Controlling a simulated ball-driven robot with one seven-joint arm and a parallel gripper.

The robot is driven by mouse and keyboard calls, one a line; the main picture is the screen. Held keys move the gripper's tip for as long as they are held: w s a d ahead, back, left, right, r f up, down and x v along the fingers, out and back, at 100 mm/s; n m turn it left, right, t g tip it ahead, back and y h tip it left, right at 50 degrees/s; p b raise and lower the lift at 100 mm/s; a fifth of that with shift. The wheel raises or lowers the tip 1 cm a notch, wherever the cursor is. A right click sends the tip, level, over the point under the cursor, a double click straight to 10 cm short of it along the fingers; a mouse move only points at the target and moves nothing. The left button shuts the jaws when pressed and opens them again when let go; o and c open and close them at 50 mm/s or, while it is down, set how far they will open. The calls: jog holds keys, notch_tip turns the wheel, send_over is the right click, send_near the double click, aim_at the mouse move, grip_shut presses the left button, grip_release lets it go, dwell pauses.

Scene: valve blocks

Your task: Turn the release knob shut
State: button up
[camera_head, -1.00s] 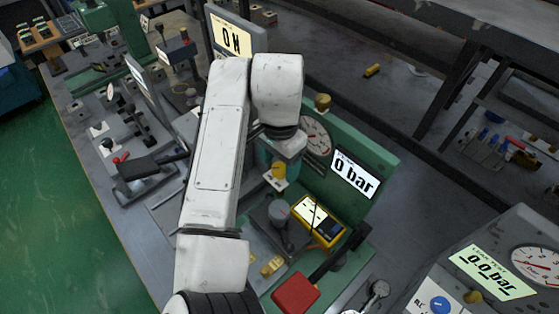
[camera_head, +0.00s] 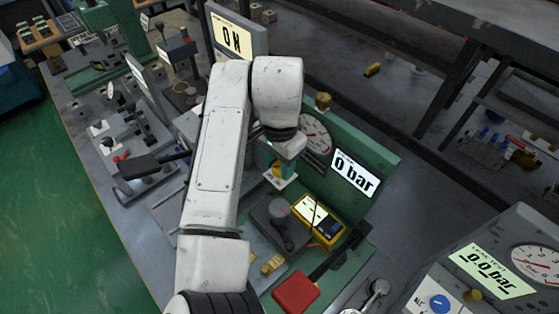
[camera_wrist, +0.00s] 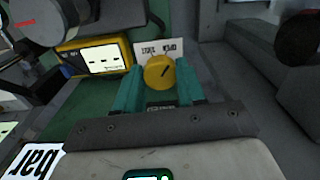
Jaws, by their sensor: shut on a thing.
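The release knob (camera_wrist: 159,72) is a round yellow knob with a dark line on its face, in the middle of the wrist view. A white label plate (camera_wrist: 147,47) with upside-down lettering lies behind it. My gripper (camera_wrist: 158,82) has its two teal fingers on either side of the knob, shut on it. In the head view, my gripper (camera_head: 276,162) covers part of the knob (camera_head: 278,171), above the white plate on the green stand. The contact itself is partly hidden there.
A yellow meter (camera_head: 318,220) and a grey cylinder on a block (camera_head: 278,210) stand close by. A green panel (camera_head: 378,151) with a round gauge (camera_head: 315,133) and a "0 bar" display (camera_head: 355,173) rises behind. A red block (camera_head: 295,292) lies in front.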

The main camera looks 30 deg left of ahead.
jog(key=shift+r+p, duration=0.1)
jog(key=shift+p, duration=0.25)
jog(key=n+p, duration=0.2)
jog(key=p, duration=0.1)
jog(key=shift+d+r+n, duration=0.1)
jog(key=shift+r+n, duration=0.05)
jog(key=shift+n, duration=0.25)
jog(key=n+p, duration=0.3)
jog(key=shift+n, duration=0.3)
jog(key=n+p, duration=0.2)
jog(key=n, duration=0.1)
jog(key=shift+w+n, duration=0.1)
jog(key=shift+n, duration=0.2)
jog(key=shift+f+n, duration=0.2)
jog(key=shift+n, duration=1.7)
jog(key=o, duration=1.1)
jog(key=shift+c, duration=0.2)
